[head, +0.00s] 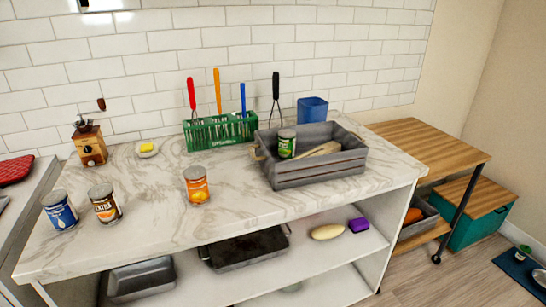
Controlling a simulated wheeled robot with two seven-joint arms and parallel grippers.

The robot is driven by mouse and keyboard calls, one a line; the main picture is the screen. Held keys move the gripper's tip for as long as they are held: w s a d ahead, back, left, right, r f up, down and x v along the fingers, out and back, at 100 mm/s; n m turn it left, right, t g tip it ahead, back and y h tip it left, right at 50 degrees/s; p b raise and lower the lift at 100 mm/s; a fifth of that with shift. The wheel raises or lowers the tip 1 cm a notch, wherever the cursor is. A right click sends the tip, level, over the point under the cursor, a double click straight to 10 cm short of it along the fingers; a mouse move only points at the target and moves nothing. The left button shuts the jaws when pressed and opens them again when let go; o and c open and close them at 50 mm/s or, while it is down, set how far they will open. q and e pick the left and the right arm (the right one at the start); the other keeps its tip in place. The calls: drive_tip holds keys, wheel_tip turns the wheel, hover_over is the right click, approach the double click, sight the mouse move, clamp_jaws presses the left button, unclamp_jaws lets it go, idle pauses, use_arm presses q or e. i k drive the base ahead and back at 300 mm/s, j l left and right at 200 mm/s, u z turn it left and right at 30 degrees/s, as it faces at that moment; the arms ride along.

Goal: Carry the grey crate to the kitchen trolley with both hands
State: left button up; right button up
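The grey crate (322,177) stands upright on the right part of the marble-topped counter, near its front edge. A rope-like handle shows on its left end. Inside are a green can (286,148) and what looks like a light wooden utensil (318,151). The kitchen trolley (436,150), with a wooden top and dark legs on castors, stands just right of the counter. The visible part of its top is bare. Neither of my grippers is in view.
A teal chest (480,218) stands beside the trolley. The floor in front of the trolley (450,275) is clear.

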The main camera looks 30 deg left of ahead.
sight(414, 142)
drive_tip(key=i+l+u, duration=0.1)
drive_tip(key=u, duration=0.3)
drive_tip(key=i+l+u, duration=0.2)
drive_tip(key=u, duration=0.15)
drive_tip(key=i+l+u, duration=0.15)
drive_tip(key=u, duration=0.25)
drive_tip(key=l, duration=0.1)
